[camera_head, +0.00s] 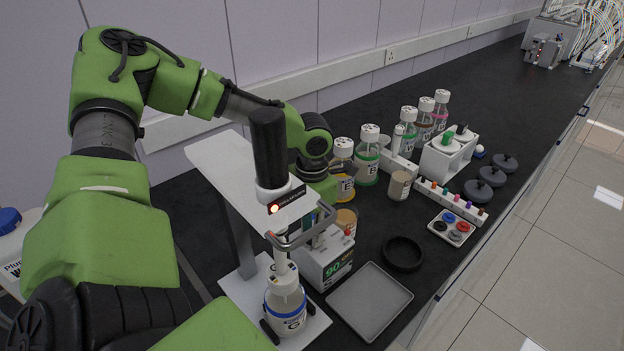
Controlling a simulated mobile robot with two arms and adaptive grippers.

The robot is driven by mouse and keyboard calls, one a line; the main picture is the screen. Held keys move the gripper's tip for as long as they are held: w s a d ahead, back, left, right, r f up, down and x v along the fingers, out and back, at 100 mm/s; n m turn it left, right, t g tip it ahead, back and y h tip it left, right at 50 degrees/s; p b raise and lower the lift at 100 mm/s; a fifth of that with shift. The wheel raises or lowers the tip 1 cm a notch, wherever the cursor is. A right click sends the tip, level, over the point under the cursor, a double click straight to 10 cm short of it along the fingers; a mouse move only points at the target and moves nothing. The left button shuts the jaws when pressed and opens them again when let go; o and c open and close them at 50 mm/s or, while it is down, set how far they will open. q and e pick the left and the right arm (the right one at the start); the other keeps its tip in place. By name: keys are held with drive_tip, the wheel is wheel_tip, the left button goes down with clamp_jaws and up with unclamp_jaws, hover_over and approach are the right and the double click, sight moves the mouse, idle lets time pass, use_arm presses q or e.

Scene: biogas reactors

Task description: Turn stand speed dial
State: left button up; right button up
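The stirrer stand (238,238) is white, with a flat plate on a post and a black motor cylinder (269,150) upright on it. A small black panel (290,199) at the motor's foot carries a glowing orange-red round spot (274,209); I cannot tell whether this is the speed dial. A bottle (285,309) with a blue ring and the letter G stands under the motor. My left arm reaches behind the motor. My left gripper (326,187) is just right of the motor and panel; its fingertips are unclear and partly hidden.
A white box (325,262) with a green readout stands right of the bottle. A grey tray (369,301) and a black ring (402,253) lie near the bench's front edge. Several capped bottles (367,158), a white rack (447,157) and dark discs (478,191) are further back.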

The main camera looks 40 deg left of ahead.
use_arm(q)
drive_tip(key=o, duration=0.4)
drive_tip(key=shift+c, duration=0.2)
drive_tip(key=shift+r, duration=0.1)
wheel_tip(320, 180, up, 12)
idle(0.7)
